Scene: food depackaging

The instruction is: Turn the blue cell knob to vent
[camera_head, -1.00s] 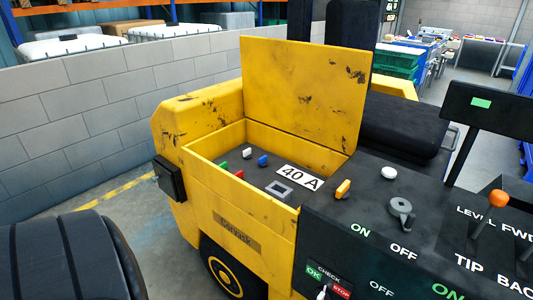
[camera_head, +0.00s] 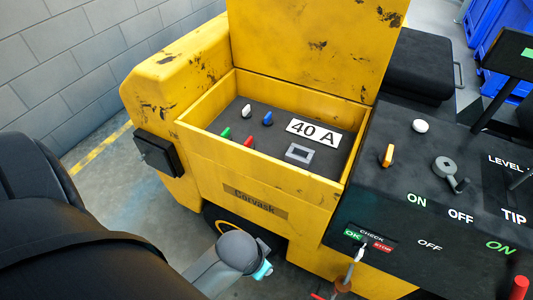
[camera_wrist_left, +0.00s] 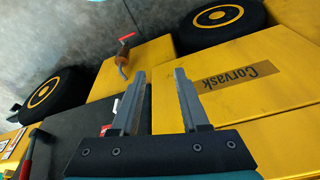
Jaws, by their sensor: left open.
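The blue cell knob (camera_head: 267,118) stands on the dark panel inside the yellow open-lidded box, at the back of a small group of knobs. A white knob (camera_head: 246,111) is to its left, and green (camera_head: 225,134) and red (camera_head: 248,141) knobs are nearer the front. Any vent marking is too small to read. My left gripper (camera_wrist_left: 159,75) is open and empty in the left wrist view, facing the yellow side with the Corvask plate (camera_wrist_left: 235,76). In the head view only my left arm shows, below the box; its fingers are hidden. My right gripper is not in view.
The box's front wall (camera_head: 255,170) and raised lid (camera_head: 320,40) bound the knobs. A 40 A label (camera_head: 313,132) and grey square frame (camera_head: 299,153) lie right of them. The control panel with a grey lever (camera_head: 447,172) is further right.

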